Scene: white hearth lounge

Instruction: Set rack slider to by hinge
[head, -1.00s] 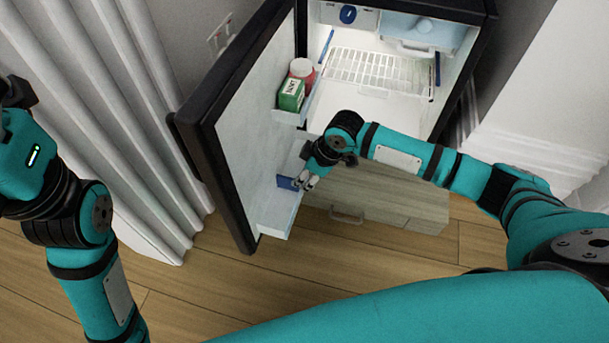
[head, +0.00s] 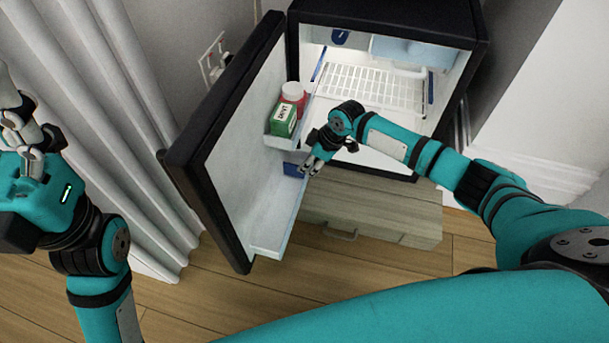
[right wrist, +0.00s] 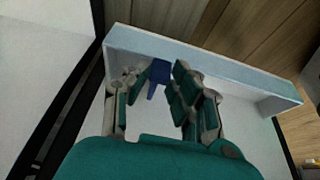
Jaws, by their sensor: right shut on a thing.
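The rack slider is a small dark blue piece (head: 292,169) on the lower door rack (head: 272,240) of the open fridge. It sits toward the hinge end of that rack. My right gripper (head: 311,164) is at the slider and shut on it. In the right wrist view, the slider (right wrist: 158,76) shows between the fingers (right wrist: 153,92), against the pale rack wall (right wrist: 205,68). Part of the slider is hidden by the fingers. My left gripper (head: 22,125) is at the left edge of the head view, away from the fridge; its opening is unclear.
The fridge door (head: 228,150) stands wide open. An upper door rack holds a green box (head: 284,120) and a red-and-white bottle (head: 293,95). A wire shelf (head: 375,88) is inside. A wooden drawer front (head: 385,215) lies below. White curtains (head: 110,120) hang at left.

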